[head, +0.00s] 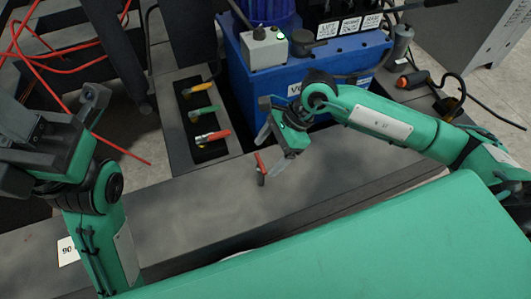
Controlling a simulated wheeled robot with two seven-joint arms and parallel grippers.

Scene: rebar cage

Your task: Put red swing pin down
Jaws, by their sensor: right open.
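A small red pin with a grey end (260,168) is at the grey ledge, just left of my right gripper's lower finger. I cannot tell whether it touches the ledge. My right gripper (271,151) is open, its two pale fingers apart, with the pin near the gap between them. Another red-handled pin (212,136) lies in the black holder, below a green-handled one (202,114) and a yellow-handled one (198,88).
The black holder (209,153) sits on the grey ledge (200,215), left of a blue power unit (250,85). An orange-tipped tool (411,79) lies at the right. Red cables (75,48) hang at the upper left. The ledge's middle is mostly clear.

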